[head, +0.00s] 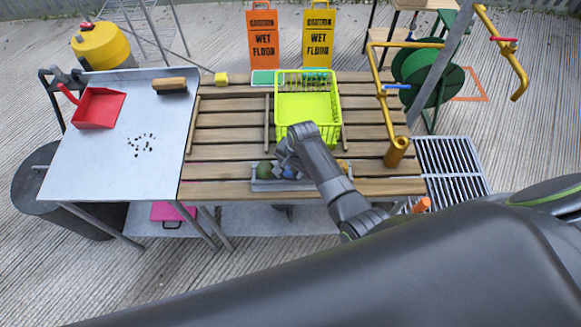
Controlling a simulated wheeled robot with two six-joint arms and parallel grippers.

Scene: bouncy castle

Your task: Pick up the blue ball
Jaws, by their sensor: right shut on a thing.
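My right gripper (287,158) is over the small grey tray (275,186) at the front edge of the slatted wooden table. It is shut on a small blue thing (287,171), which I take to be the blue ball; it is mostly hidden by the gripper and wrist. A green ball (264,170) sits in the tray just left of the gripper. An orange-yellow thing shows a little at the tray's right end, behind my arm. My left gripper is not in view.
A lime-green basket (307,106) stands on the slatted table (228,130) behind the tray. A metal table (112,168) at the left holds a red dustpan (98,108) and a brush (170,86). Yellow pipework (397,150) rises at the right. Wooden slats left of the basket are mostly clear.

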